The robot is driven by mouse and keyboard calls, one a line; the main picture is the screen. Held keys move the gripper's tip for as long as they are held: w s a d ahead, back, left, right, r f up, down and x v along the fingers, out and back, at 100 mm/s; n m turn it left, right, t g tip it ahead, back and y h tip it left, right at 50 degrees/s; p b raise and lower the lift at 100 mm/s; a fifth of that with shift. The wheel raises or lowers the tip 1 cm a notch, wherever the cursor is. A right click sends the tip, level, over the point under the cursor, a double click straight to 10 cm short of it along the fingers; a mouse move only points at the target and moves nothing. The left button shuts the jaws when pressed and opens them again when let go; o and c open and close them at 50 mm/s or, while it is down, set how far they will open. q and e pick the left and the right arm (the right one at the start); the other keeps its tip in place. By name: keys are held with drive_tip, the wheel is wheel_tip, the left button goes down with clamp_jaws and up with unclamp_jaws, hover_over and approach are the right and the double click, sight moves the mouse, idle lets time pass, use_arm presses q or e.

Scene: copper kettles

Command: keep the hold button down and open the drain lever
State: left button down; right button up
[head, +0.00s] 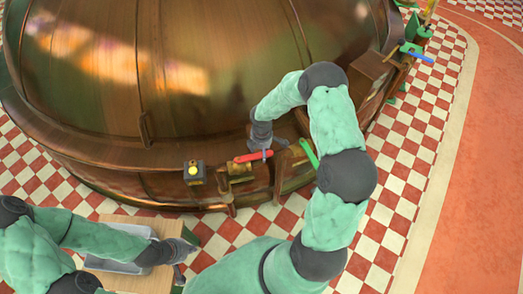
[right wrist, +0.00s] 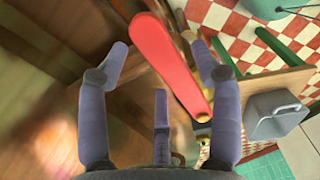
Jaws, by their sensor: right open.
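The drain lever is a red handle (head: 254,156) at the low front of the copper kettle. In the right wrist view the red lever (right wrist: 168,62) runs between my fingers, with its pivot end toward the lower right. My right gripper (head: 264,148) is open around the lever; in the wrist view its fingers (right wrist: 162,62) stand apart on either side, with no clear contact. The hold button is yellow (head: 193,171) on a small dark box left of the lever; nothing presses it. My left gripper (head: 184,258) is low, by a wooden stand, away from the button; its finger opening is unclear.
The big copper kettle (head: 90,110) fills the upper left. A wooden stand (head: 170,228) carries a grey metal container (right wrist: 272,118). A green handle (head: 309,153) is just right of the lever. Red and white tiles (head: 415,130) lie open at the right.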

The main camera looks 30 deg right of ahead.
wheel_tip(320, 180, up, 12)
idle(0.5)
idle(0.4)
drive_tip(key=m+y, duration=0.2)
drive_tip(key=m, duration=0.1)
hover_over(247, 161)
drive_tip(key=s+a, duration=0.2)
drive_tip(key=s, duration=0.1)
wheel_tip(247, 161, down, 7)
drive_tip(key=s+a+f+m+y, duration=0.2)
drive_tip(key=s+a+f+m, duration=0.8)
drive_tip(key=s+a+m, duration=0.3)
drive_tip(key=shift+s+a, duration=0.15)
drive_tip(key=shift+s, duration=0.7)
drive_tip(key=shift+s+m, duration=0.4)
drive_tip(key=shift+s, duration=0.05)
drive_tip(key=shift+c, duration=0.3)
